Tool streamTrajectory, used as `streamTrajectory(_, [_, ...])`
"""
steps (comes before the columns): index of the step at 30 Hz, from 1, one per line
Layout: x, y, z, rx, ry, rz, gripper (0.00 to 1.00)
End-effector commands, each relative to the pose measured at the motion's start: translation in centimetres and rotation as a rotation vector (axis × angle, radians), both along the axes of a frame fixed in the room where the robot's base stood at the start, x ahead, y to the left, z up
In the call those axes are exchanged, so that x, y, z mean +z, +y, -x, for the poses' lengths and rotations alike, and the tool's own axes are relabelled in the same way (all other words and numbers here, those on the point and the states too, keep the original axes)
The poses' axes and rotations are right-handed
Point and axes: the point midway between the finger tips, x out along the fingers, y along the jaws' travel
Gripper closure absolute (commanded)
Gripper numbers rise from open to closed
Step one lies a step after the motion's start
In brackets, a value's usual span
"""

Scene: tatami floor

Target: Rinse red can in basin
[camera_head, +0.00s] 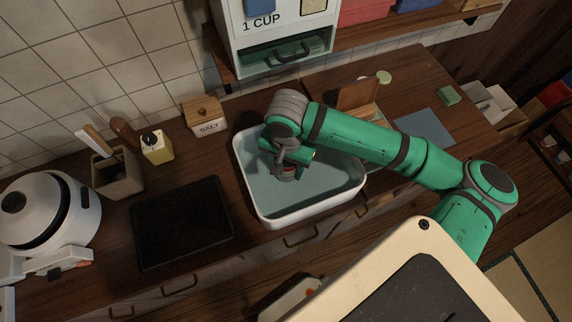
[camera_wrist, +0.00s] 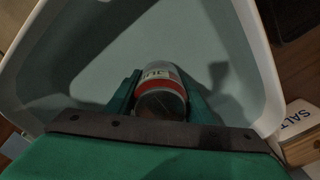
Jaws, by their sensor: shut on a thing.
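The red can (camera_wrist: 160,91) is between my gripper's two fingers in the wrist view, with a red band, a white label and a dark glossy end. In the head view a small red part of the can (camera_head: 287,170) shows under my gripper (camera_head: 284,165); my wrist hides most of it. My gripper points down inside the basin and is shut on the can. The basin (camera_head: 302,216) is white-rimmed with a pale blue-green inside, standing on the wooden counter. Its rim also shows in the wrist view (camera_wrist: 262,60). I cannot tell whether the can touches the basin's bottom.
A salt box (camera_head: 206,117) stands behind the basin's left side. A cabinet (camera_head: 277,40) stands behind.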

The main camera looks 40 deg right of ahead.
Motion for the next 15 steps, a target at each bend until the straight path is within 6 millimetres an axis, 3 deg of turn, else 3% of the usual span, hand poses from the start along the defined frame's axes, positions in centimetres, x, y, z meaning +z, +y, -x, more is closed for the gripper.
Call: streamTrajectory(15, [0.0,-2.3,0.6,-0.001,0.0,0.0,0.74])
